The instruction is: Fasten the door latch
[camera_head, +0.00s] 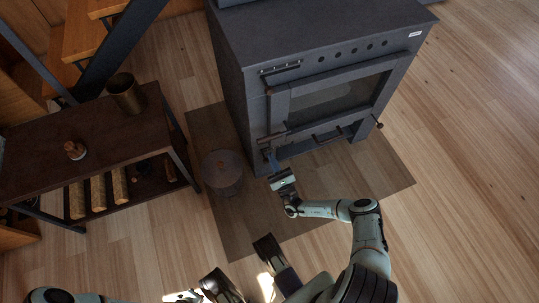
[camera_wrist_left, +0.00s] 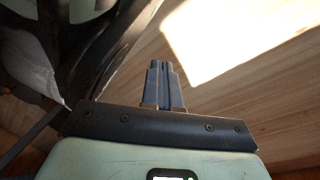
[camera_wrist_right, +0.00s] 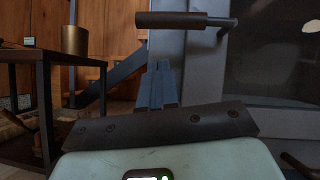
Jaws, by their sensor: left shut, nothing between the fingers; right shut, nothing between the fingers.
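The dark grey stove (camera_head: 240,85) stands at the top middle of the head view, with a glass-fronted door (camera_head: 335,97). A dark bar-shaped latch handle (camera_head: 272,137) sticks out at the door's lower left; in the right wrist view its cylindrical grip (camera_wrist_right: 172,19) lies level above the fingertips. My right gripper (camera_head: 268,152) is shut and empty, just below the handle, with a gap in the right wrist view (camera_wrist_right: 163,66). My left gripper (camera_wrist_left: 163,63) is shut and empty over the floor, away from the stove. I cannot tell whether the door sits flush.
A low dark bench (camera_head: 90,140) with a brass pot (camera_head: 125,93) and logs on its shelf stands left. A round dark lidded container (camera_head: 222,168) stands on the floor plate (camera_head: 330,193), left of my right gripper. The wooden floor at right is clear.

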